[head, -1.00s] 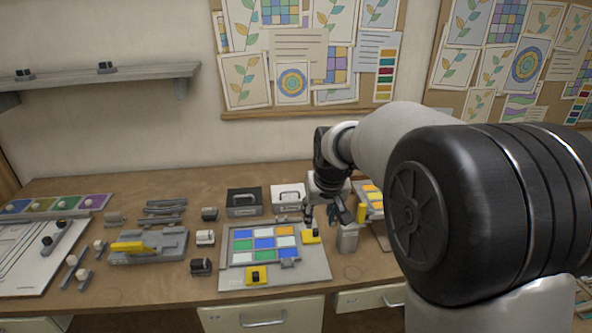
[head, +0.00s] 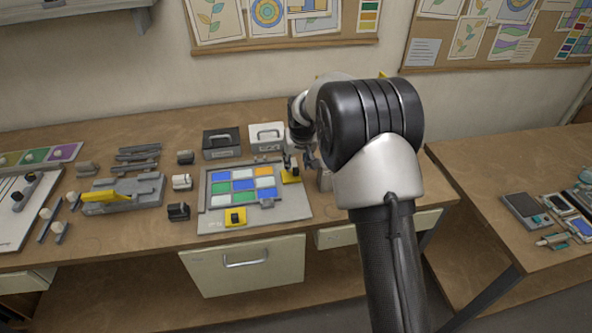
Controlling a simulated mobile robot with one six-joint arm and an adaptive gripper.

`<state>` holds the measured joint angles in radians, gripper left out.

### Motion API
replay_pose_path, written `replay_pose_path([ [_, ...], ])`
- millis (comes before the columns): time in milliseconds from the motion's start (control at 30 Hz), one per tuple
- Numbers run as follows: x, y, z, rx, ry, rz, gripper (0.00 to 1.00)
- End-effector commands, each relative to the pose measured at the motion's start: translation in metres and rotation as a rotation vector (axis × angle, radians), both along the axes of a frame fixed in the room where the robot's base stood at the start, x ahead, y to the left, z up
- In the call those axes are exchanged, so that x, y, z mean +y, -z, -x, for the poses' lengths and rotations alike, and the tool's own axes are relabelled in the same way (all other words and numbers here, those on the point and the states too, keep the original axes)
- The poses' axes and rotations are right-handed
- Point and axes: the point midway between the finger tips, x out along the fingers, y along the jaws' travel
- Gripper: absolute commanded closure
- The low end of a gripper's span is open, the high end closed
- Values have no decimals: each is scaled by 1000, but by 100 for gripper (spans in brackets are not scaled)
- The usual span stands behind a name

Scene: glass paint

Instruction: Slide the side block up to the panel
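The panel (head: 243,185) is a grid of blue, white, green and orange tiles on a grey board (head: 293,206). A yellow side block (head: 291,177) with a dark knob sits on the board, just right of the panel's upper right part, with a small gap between them. A second yellow block (head: 235,219) with a dark knob sits at the panel's front edge. My gripper (head: 299,162) is at the right-hand yellow block, low over it. Its fingers look spread apart. Contact with the knob is too small to make out.
A black case (head: 221,150) and a white case (head: 267,145) stand behind the board. A grey fixture with a yellow bar (head: 100,196) and small dark-topped blocks (head: 179,211) lie to the left. A grey block (head: 325,180) stands right of my gripper, partly hidden by my arm.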

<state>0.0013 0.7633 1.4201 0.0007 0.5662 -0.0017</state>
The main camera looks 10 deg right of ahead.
Motion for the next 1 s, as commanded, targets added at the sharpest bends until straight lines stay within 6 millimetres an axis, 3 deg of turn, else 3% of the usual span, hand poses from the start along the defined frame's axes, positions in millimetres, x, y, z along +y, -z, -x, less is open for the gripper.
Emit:
replay_pose_path([
  [100,0,22,-8,0,0,0,63],
  [300,0,41,-17,0,0,0,63],
  [667,0,44,-19,-1,0,0,63],
  [1000,0,44,-19,-1,0,0,85],
])
